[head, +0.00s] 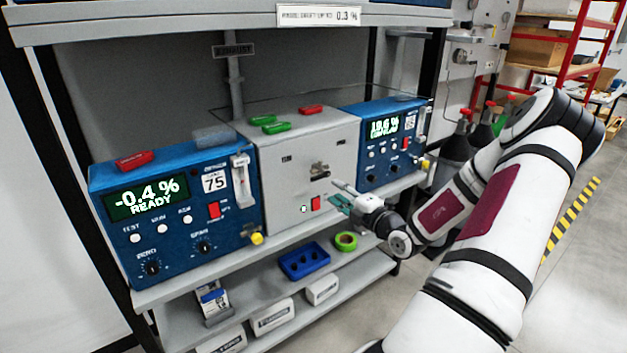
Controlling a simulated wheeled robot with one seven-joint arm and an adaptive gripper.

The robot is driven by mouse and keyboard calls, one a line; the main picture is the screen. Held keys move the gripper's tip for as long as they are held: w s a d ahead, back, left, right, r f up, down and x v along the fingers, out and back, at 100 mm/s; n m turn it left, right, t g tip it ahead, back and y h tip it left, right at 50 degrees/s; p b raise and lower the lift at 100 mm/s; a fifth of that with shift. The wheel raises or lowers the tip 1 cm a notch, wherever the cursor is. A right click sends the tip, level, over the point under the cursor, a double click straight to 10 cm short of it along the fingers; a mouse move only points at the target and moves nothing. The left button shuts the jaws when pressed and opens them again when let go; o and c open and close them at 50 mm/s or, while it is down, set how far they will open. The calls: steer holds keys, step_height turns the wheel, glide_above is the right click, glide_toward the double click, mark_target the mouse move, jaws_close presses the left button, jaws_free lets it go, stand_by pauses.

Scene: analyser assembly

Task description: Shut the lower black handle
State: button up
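A grey metal cabinet (285,185) stands on the shelf between two blue analyser units. A small dark handle (320,171) sits on the upper middle of its front face; its details are too small to tell its exact position. I cannot tell a separate upper and lower handle. My gripper (334,193) is in front of the right part of the cabinet face, just below and right of the handle. Its fingers point left toward the face and look spread, with nothing seen between them. I cannot tell whether a fingertip touches the cabinet.
A red switch (316,203) is on the cabinet face, left of my gripper. The left blue analyser (175,215) and right blue analyser (385,145) flank it. A blue tray (304,261) and green tape roll (346,241) are on the shelf below. Dark bottles (457,145) stand behind my arm.

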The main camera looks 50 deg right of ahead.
mark_target(318, 178)
steer(key=x, duration=1)
steer(key=shift+w+b, duration=0.35)
steer(key=shift+c, duration=0.3)
jaws_close()
